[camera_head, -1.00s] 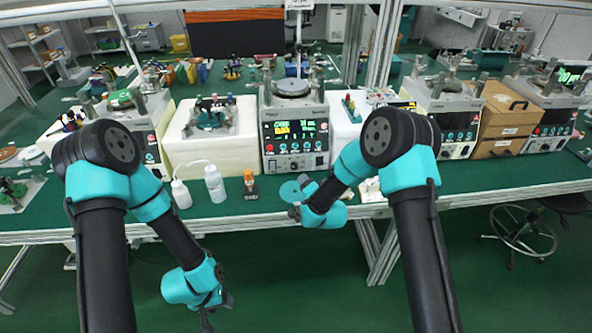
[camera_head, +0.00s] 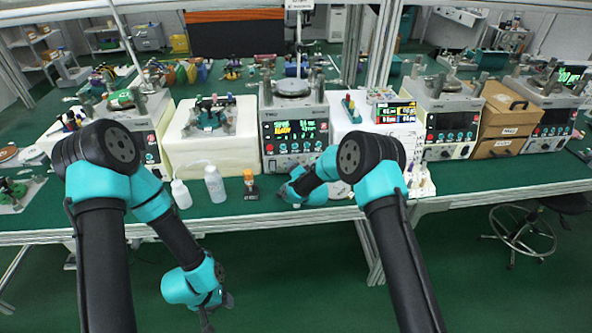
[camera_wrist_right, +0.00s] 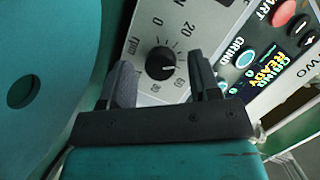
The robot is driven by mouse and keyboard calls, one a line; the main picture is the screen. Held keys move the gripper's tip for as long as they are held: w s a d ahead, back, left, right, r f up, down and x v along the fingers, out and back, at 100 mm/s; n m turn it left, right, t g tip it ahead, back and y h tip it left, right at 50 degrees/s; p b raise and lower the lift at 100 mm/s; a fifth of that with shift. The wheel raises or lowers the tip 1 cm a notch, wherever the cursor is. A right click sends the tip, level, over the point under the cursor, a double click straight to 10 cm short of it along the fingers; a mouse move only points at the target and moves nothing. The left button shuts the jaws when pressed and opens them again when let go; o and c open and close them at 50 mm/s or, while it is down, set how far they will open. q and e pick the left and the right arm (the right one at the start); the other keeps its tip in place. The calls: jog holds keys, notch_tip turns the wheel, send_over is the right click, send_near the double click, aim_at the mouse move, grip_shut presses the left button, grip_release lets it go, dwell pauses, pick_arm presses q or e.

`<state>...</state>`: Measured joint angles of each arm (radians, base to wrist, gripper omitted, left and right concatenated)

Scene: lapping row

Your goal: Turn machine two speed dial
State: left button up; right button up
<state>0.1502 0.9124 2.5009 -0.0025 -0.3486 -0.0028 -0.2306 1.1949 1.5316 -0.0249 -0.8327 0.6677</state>
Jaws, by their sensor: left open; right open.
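Machine two (camera_head: 293,112) stands at the middle of the bench in the head view, with its lit screen facing me. In the right wrist view its speed dial (camera_wrist_right: 160,64) is a round black knob on a grey panel with numbers around it and "rpm" beside it. My right gripper (camera_wrist_right: 161,76) is open, its two fingers on either side of the dial with gaps showing; I cannot tell how far the tips are from the panel. In the head view my right arm hides its fingertips. My left gripper (camera_head: 217,308) is open and empty, low in front of the bench.
Two white bottles (camera_head: 215,184) and a small orange-topped item (camera_head: 250,185) stand left of my right gripper. A red start button (camera_wrist_right: 284,12) and a grind button (camera_wrist_right: 245,57) are close to the dial.

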jog(key=shift+c, duration=0.3)
jog(key=c, duration=0.9)
jog(key=shift+o, duration=0.2)
jog(key=shift+m, duration=0.3)
jog(key=shift+d+f+m+t+y, duration=0.1)
jog(key=shift+m+t+y, duration=0.2)
jog(key=shift+m+y, duration=0.5)
jog(key=shift+m+t, duration=0.5)
jog(key=shift+m, duration=1.3)
jog(key=o, duration=0.9)
